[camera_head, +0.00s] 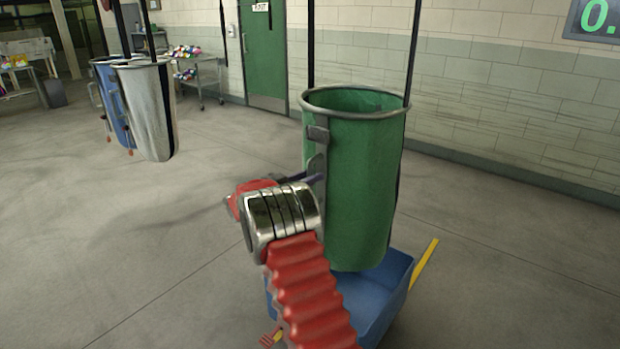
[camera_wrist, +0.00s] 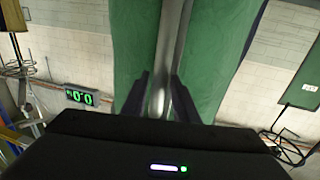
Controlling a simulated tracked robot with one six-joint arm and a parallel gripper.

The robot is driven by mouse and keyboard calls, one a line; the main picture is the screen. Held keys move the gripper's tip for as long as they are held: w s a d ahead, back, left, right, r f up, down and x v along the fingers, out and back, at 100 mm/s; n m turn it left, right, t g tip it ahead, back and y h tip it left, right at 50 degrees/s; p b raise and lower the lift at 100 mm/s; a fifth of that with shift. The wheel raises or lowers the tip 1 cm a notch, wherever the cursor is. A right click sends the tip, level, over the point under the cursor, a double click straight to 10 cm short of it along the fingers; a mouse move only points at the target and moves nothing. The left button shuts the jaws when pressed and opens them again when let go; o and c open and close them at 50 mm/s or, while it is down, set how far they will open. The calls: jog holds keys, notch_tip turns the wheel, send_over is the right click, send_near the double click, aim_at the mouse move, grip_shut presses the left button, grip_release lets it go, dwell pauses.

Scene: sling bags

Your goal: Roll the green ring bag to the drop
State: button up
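The green ring bag (camera_head: 372,185) hangs upright from dark straps, with a grey metal ring around its open top. A grey handle bar stands on its left side. My gripper (camera_head: 318,179) is at this side, at about mid-height of the bag. In the wrist view the green bag (camera_wrist: 222,60) fills the middle, and the grey bar runs between the two dark fingers of my gripper (camera_wrist: 160,78). The fingers stand apart on either side of the bar, with a gap showing. Whether either finger touches the bar is hard to tell.
A blue open box (camera_head: 385,300) is on the floor under the bag, with a yellow strip (camera_head: 424,264) beside it. A white bag (camera_head: 150,110) and a blue bag (camera_head: 108,100) hang at the left. A green door (camera_head: 264,55) and a cart (camera_head: 200,75) stand behind. Floor at right is clear.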

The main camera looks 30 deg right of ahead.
jog(key=shift+o, duration=1)
jog(key=s+a, duration=0.1)
jog(key=a, duration=1.2)
jog(key=shift+s+a, duration=0.35)
jog(key=shift+s, duration=0.05)
